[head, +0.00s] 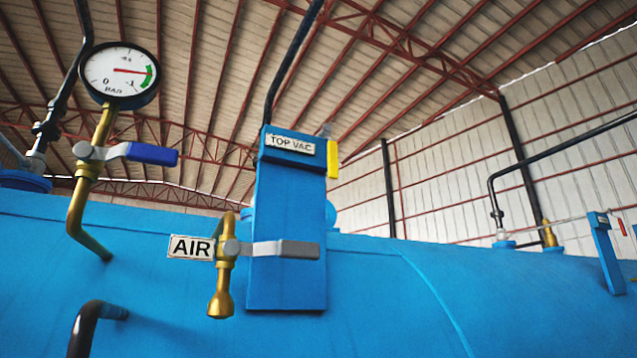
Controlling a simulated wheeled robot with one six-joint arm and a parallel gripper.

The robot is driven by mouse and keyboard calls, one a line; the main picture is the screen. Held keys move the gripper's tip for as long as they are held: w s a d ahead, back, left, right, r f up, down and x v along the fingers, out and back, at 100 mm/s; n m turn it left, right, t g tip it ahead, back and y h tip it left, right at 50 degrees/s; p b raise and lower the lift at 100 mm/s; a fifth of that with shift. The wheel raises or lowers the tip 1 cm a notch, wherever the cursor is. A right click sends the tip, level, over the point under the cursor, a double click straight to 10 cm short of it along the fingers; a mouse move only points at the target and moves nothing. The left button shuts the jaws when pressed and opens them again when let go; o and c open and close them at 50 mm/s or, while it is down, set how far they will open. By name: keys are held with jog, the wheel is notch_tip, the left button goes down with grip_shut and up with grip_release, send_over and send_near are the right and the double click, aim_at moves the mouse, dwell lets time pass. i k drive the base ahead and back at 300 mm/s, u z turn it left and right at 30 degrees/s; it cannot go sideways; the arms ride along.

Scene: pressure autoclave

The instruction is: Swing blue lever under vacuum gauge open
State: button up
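The vacuum gauge (120,74) is a round white dial in a black rim at the upper left, marked BAR, with its red needle pointing right toward a green band. Below it a brass valve (90,162) sits on a bent brass pipe that enters the blue vessel. The blue lever (151,154) extends from this valve to the right, roughly level and across the upright pipe. Nothing touches the lever. My gripper does not show in this view.
The blue vessel (400,300) fills the lower part. A blue TOP VAC box (285,215) stands right of the lever. A brass AIR valve with a grey lever (285,250) is in front of it. A dark bent pipe (88,325) sticks out at lower left.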

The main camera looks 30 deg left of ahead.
aim_at(135, 151)
jog(key=z, duration=0.85)
jog(key=k, duration=0.9)
jog(key=u, duration=2.5)
